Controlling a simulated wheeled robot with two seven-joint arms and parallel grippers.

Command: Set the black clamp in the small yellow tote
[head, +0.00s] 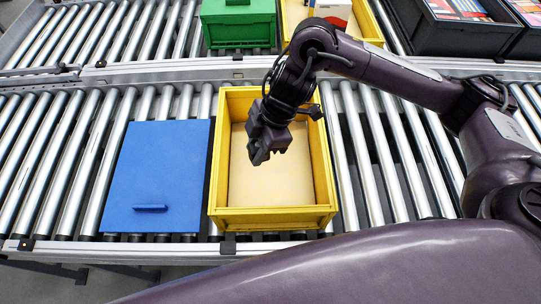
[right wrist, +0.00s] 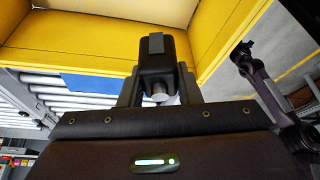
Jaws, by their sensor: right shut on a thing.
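The small yellow tote (head: 221,160) stands open on the near roller conveyor, with a pale, bare-looking floor. My right gripper (head: 263,150) is over the tote's opening, toward its left side, pointing down. In the right wrist view, the gripper (right wrist: 158,85) is shut on the black clamp (right wrist: 156,60), which has a silver round end facing the camera. In the head view the clamp is hard to tell from the dark fingers. The tote's yellow walls (right wrist: 75,58) fill the upper part of the right wrist view. My left gripper is not in view.
A blue lidded box (head: 160,170) stands just left of the tote. On the far conveyor are a green box (head: 238,32), another yellow tote (head: 289,14) with things in it, and black crates (head: 455,38) with colourful contents. Bare rollers lie right of the near tote.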

